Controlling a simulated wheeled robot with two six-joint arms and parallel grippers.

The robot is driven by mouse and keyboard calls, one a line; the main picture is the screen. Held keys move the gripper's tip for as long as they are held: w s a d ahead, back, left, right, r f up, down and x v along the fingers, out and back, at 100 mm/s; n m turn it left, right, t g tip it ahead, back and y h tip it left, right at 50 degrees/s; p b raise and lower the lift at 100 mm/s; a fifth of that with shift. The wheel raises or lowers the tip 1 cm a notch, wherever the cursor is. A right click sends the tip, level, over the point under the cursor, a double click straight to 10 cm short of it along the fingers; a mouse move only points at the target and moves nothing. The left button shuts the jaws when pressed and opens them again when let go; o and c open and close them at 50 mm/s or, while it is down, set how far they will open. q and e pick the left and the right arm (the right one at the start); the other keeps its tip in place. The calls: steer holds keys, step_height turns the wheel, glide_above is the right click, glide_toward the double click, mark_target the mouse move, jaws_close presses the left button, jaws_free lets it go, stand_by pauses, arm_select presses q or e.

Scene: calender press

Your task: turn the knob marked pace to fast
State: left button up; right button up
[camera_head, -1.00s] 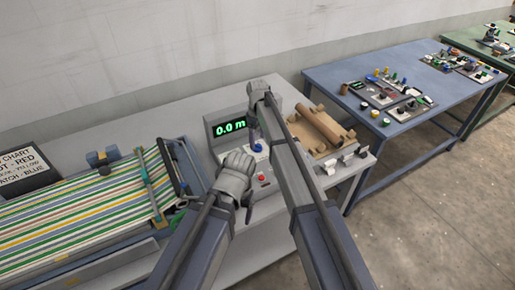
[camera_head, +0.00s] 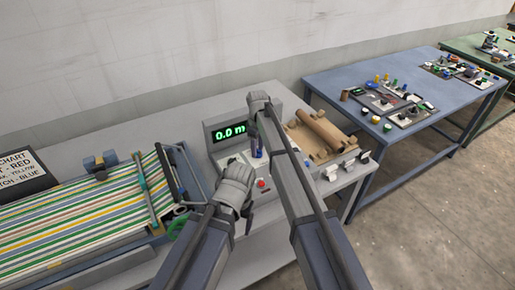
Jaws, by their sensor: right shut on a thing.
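The control panel (camera_head: 222,148) stands on the grey table, with a green display (camera_head: 229,132) reading "0.0 m", partly covered at its right end by my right arm. My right gripper (camera_head: 257,153) points down at the panel just below the display. It is shut on the small blue knob (camera_head: 259,154), of which only a little shows. The marking and the pointer of the knob cannot be read. My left gripper (camera_head: 249,222) is low in front of the panel, mostly hidden by its own wrist, so its jaws cannot be made out.
A red button (camera_head: 262,183) sits on the panel, right of my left wrist. The striped fabric bed (camera_head: 80,215) is on the left, with a chart sign (camera_head: 22,170) behind it. A wooden tray with rolls (camera_head: 318,128) lies right of my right arm. A blue table (camera_head: 330,82) stands beyond.

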jaws_close()
steer(key=m, duration=0.5)
steer(key=shift+m, duration=0.4)
steer(key=m, duration=0.5)
steer(key=shift+m, duration=0.7)
steer(key=o, duration=0.8)
jaws_free()
steer(key=shift+o, duration=0.2)
